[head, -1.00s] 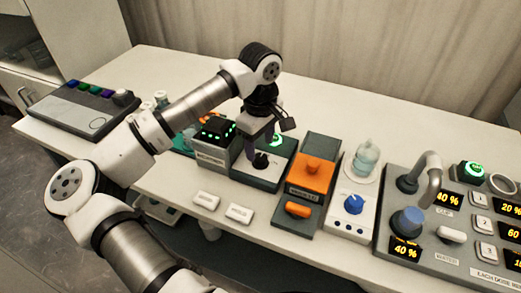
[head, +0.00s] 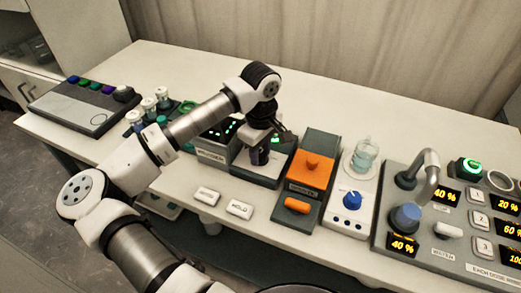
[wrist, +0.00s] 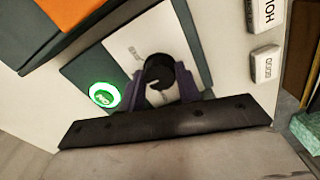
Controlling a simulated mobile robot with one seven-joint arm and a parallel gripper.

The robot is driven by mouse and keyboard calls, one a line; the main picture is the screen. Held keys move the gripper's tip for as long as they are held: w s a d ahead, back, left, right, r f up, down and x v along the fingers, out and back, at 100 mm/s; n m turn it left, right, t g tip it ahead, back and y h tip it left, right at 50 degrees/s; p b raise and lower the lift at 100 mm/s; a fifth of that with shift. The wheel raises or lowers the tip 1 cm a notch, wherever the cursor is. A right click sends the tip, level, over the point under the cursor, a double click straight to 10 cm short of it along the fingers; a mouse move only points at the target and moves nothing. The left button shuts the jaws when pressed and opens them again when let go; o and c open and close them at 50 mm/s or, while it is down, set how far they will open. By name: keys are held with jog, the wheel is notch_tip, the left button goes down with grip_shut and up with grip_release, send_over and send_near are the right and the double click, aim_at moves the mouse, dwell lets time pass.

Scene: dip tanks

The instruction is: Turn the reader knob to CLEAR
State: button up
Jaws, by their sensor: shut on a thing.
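The reader is a dark green panel with a white plate (wrist: 137,50) and a lit green button (wrist: 103,97). Its black round knob (wrist: 160,72) stands on the plate in the wrist view. My gripper (wrist: 161,92) has its two purple fingers on either side of the knob and is shut on it. In the head view my gripper (head: 260,156) points down over the reader's white plate (head: 259,174) and hides the knob. The plate's lettering is partly covered, and I cannot read which mark the knob points to.
An orange unit (head: 312,160) stands close to the right of the reader, and a dark box with green lights (head: 216,140) to its left. Two white label plates (head: 207,196) lie in front. A panel with dials and displays (head: 440,225) fills the right side.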

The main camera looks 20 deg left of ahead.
jog(key=shift+f+n+b, duration=0.2)
jog(key=shift+n+b, duration=0.1)
jog(key=shift+b, duration=0.35)
jog(key=shift+f+n+b, duration=0.1)
jog(key=shift+n+b, duration=0.5)
jog(key=shift+b, duration=0.45)
jog(key=n+b, duration=0.2)
jog(key=b, duration=0.1)
jog(key=n+b, duration=0.4)
jog(key=shift+r+n+b, duration=0.15)
jog(key=shift+n+b, duration=0.6)
jog(key=shift+n, duration=0.25)
jog(key=shift+r+n+b, duration=0.1)
jog(key=shift+n+b, duration=0.6)
jog(key=shift+n, duration=0.3)
jog(key=o, duration=1)
jog(key=shift+r, duration=0.15)
